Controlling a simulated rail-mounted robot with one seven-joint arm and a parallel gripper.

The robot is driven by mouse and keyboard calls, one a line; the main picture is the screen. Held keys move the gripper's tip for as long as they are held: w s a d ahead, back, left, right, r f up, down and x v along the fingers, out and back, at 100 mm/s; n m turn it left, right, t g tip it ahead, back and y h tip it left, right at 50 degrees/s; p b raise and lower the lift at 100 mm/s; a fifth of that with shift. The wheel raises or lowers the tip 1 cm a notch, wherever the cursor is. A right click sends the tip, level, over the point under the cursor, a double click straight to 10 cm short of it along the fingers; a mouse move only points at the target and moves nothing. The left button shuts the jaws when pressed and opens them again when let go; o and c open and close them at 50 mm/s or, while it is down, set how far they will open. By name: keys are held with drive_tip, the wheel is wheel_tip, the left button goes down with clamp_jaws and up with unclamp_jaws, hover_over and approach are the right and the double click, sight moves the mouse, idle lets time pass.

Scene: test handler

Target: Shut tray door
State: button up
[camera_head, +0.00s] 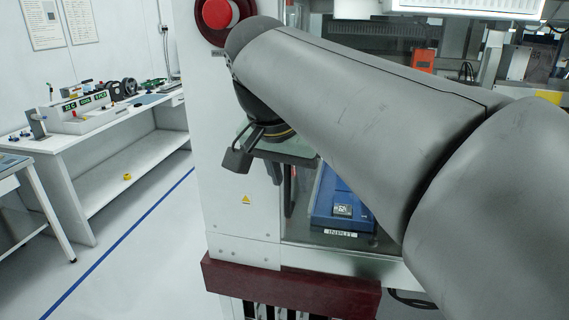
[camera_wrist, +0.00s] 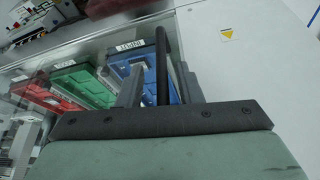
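My gripper (camera_wrist: 160,82) is open in the wrist view, its two grey fingers apart. A dark upright bar (camera_wrist: 162,50), which looks like the tray door's handle, stands between the fingers, with a gap on each side. In the head view my gripper (camera_head: 256,166) is at the left edge of the machine opening, and the dark bar (camera_head: 289,190) stands just to its right. The door panel is clear and hard to make out; I cannot tell how far open it stands. A blue tray (camera_head: 328,212) sits inside behind the INPUT label; it also shows in the wrist view (camera_wrist: 137,64).
Green (camera_wrist: 82,86) and red (camera_wrist: 42,96) trays sit beside the blue one. A white machine panel (camera_head: 232,215) with a warning sign borders the opening. A red round button (camera_head: 217,13) is above. A white workbench (camera_head: 110,150) stands at left, with free floor between.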

drive_tip(key=p+v, duration=0.2)
drive_tip(key=v, duration=1.5)
drive_tip(key=shift+r, duration=0.25)
